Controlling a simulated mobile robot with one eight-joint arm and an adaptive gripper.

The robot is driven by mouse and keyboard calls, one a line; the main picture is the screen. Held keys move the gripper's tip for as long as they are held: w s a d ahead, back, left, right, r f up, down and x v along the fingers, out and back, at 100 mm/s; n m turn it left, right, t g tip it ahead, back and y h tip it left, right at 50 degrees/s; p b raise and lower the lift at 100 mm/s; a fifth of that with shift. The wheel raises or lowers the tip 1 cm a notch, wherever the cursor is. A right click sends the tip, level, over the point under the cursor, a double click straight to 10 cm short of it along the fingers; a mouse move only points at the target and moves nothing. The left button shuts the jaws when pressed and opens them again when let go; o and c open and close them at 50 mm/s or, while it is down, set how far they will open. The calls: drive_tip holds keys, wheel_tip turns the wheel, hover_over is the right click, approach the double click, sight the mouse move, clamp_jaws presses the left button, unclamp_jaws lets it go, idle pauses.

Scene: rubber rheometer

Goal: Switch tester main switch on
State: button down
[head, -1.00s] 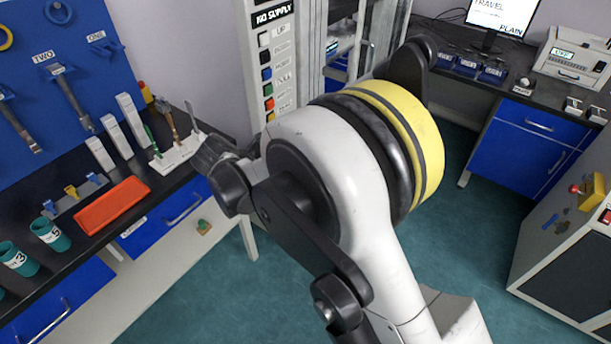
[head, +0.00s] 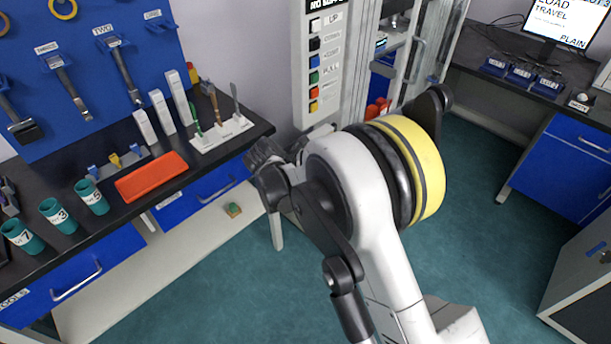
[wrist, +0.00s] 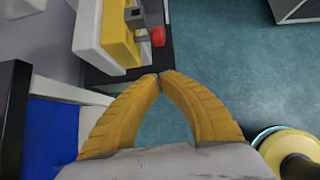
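A tall light-grey machine column (head: 342,75) stands at the back centre in the head view. It bears a "NO SUPPLY" sign (head: 326,4) and a strip of labelled push buttons (head: 314,60). No part that I can clearly identify as the main switch shows. My gripper (wrist: 160,76) shows in the wrist view with its yellow fingertips together and nothing between them. Beyond the tips is a white and yellow block (wrist: 118,35) with a small red part (wrist: 157,36); I cannot tell what it is. My gripper's fingers do not show in the head view.
The left bench holds a red-orange tray (head: 152,177), green cups (head: 57,215) and a tool stand (head: 222,135). A right bench carries a monitor (head: 560,22). A grey cabinet (head: 585,290) stands at the right edge. The green floor (head: 480,230) between is clear.

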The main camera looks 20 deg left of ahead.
drive_tip(key=w+d+f+b, duration=0.2)
drive_tip(key=w+f, duration=0.1)
drive_tip(key=w, duration=0.3)
drive_tip(key=shift+f, duration=0.25)
drive_tip(key=shift+w, duration=0.1)
drive_tip(key=w, duration=0.1)
drive_tip(key=w+d, duration=0.1)
drive_tip(key=w, duration=0.1)
drive_tip(key=shift+d, duration=0.2)
drive_tip(key=shift+s+a, duration=0.1)
drive_tip(key=shift+s, duration=0.05)
